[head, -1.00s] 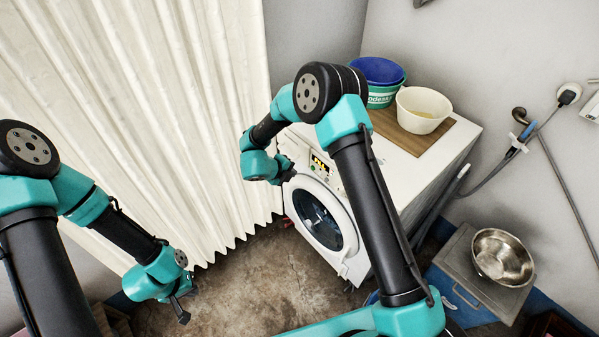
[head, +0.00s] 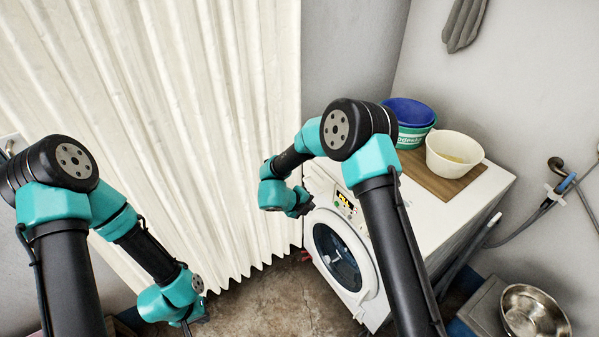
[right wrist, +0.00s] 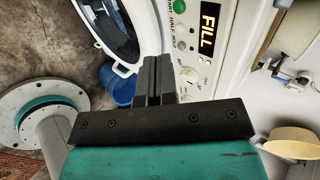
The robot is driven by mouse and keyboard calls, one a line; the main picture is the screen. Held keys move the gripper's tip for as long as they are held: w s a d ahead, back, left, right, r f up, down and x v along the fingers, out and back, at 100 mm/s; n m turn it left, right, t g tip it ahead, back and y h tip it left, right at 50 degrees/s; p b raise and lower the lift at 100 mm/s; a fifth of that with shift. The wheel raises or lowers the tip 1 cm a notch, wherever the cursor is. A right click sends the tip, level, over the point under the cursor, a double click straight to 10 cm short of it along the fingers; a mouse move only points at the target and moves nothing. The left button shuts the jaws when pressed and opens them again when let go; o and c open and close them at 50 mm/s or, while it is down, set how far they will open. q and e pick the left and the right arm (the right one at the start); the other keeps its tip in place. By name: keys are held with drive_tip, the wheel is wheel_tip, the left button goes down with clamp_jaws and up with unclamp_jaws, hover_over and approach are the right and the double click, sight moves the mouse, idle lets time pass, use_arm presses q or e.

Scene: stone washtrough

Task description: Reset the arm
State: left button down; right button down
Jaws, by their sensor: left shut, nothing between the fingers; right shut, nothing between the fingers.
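My left gripper (head: 187,328) hangs low at the bottom left of the head view, in front of the white curtain and over the floor. Its fingertips are partly cut off by the lower edge. My right gripper (head: 304,206) is beside the front of the white washing machine (head: 480,210), near its control panel. In the right wrist view my right gripper (right wrist: 153,80) shows its fingers together and empty, with the lit FILL display (right wrist: 209,20) close by.
A wooden board (head: 432,182) on the machine holds a cream bowl (head: 455,150); a blue and green tub (head: 411,113) stands behind it. A metal basin (head: 533,312) sits at lower right. A hose (head: 520,226) runs along the right wall. The pleated curtain (head: 190,110) fills the left.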

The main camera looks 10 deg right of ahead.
drive_tip(key=s+d+f+n+t+y, duration=0.3)
drive_tip(key=s+d+f+n+y, duration=0.5)
drive_tip(key=n, duration=0.7)
drive_tip(key=s+f+n+g+y, duration=0.2)
drive_tip(key=s+n+g, duration=0.1)
drive_tip(key=s+n, duration=0.4)
drive_tip(key=s+f+n+g+y, duration=0.2)
drive_tip(key=s+n, duration=0.5)
drive_tip(key=s, duration=0.5)
drive_tip(key=shift+d+g+y, duration=0.3)
drive_tip(key=shift+d+g, duration=0.05)
drive_tip(key=shift+g, duration=0.15)
drive_tip(key=shift+f, duration=0.1)
